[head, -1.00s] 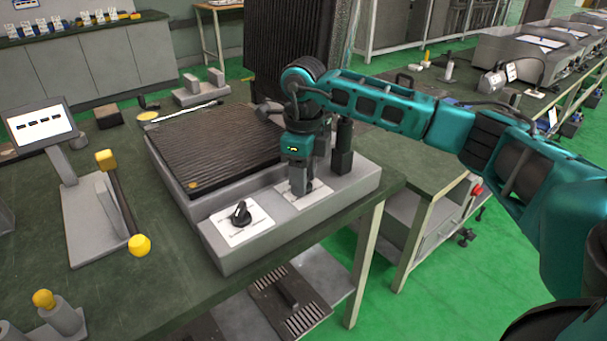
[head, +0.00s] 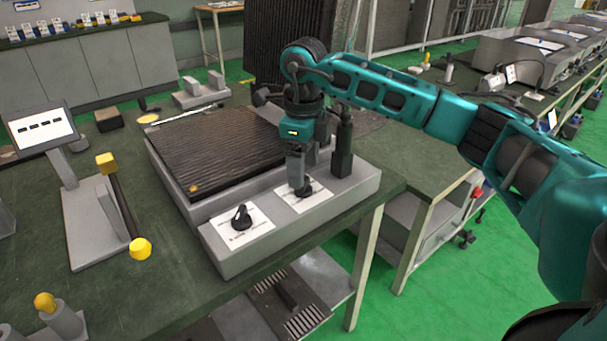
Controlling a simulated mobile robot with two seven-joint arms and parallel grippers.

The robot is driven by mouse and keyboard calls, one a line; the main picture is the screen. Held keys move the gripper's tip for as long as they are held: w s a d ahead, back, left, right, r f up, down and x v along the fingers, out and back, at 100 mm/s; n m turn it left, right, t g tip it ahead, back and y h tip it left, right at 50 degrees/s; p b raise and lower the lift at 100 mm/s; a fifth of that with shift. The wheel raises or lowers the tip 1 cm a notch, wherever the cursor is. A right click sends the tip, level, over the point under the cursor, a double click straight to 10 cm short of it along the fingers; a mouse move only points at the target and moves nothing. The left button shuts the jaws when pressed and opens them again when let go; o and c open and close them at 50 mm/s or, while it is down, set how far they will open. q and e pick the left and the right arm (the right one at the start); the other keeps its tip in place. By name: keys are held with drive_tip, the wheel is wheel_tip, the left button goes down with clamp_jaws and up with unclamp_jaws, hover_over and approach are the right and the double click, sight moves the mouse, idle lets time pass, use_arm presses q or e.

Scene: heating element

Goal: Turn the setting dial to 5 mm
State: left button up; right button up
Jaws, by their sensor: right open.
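Two black dials sit on white plates along the front of a grey heating unit (head: 262,243). The left dial (head: 241,218) is in plain view. The right dial (head: 307,190) shows at the fingertips of my right gripper (head: 299,188) and is partly hidden by them. My right gripper points down and is open; I cannot tell if its fingers touch the dial. The plate markings are too small to read, so I cannot tell which dial is the setting dial or its value. My left gripper is not in view.
A ribbed dark plate (head: 215,145) covers the unit's top. A dark upright post (head: 342,145) stands close to the right of my gripper. A small screen (head: 40,127) and a yellow-ended lever (head: 122,205) stand at the left. The table edge runs just in front of the unit.

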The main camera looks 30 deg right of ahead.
use_arm(q)
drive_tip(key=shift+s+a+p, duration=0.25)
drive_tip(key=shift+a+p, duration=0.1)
drive_tip(key=shift+p, duration=0.1)
use_arm(e)
wheel_tip(320, 180, up, 9)
drive_tip(key=shift+r, duration=0.15)
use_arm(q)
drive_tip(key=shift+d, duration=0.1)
